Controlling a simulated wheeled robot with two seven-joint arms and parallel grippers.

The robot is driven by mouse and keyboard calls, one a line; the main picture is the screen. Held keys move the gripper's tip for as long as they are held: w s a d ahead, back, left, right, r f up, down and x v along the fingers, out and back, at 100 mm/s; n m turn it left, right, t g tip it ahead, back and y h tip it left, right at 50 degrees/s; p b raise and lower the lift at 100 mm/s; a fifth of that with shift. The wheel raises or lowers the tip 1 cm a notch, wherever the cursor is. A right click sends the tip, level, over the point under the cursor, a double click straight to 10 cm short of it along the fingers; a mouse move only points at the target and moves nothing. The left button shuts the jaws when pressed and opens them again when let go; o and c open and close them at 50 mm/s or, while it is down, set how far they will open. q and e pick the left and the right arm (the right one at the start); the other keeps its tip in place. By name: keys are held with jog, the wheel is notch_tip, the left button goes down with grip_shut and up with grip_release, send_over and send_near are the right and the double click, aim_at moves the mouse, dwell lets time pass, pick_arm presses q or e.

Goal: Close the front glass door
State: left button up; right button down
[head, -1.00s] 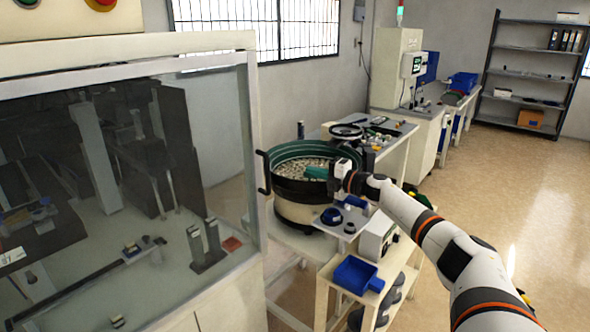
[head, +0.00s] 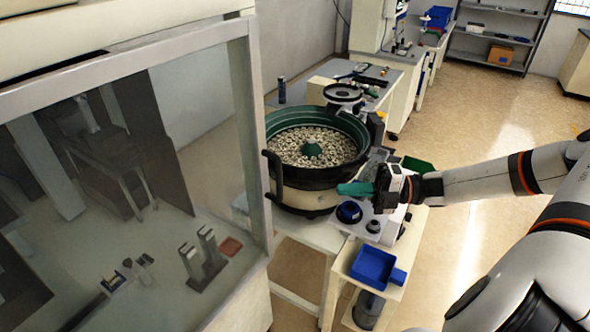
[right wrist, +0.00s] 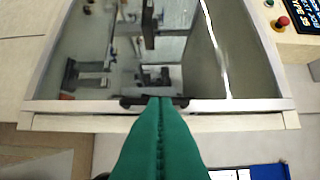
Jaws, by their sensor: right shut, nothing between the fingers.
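The front glass door (head: 205,130) fills the left of the head view, a clear pane in a pale frame. Its black handle (head: 273,180) is on the right-hand frame post. In the right wrist view the handle (right wrist: 154,101) lies just beyond the fingertips, along the door's frame edge. I cannot tell exactly how far the door stands from its opening. My right gripper (head: 340,188) has green fingers, shut and empty. It points left toward the handle and appears apart from it in the head view. My left gripper is not in view.
The bowl feeder (head: 350,176), full of small parts, stands right of the door. A small stand with a blue bin (head: 373,266) is in front of it, below my right arm. A bench with devices is behind. Open floor (head: 470,225) lies to the right.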

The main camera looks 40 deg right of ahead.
pick_arm(q)
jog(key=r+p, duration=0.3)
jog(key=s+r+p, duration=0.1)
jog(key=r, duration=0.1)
jog(key=shift+p, duration=0.35)
pick_arm(e)
jog(key=w+d+x, duration=0.1)
jog(key=w+x, duration=0.1)
jog(key=x, duration=1)
jog(key=shift+d, duration=0.35)
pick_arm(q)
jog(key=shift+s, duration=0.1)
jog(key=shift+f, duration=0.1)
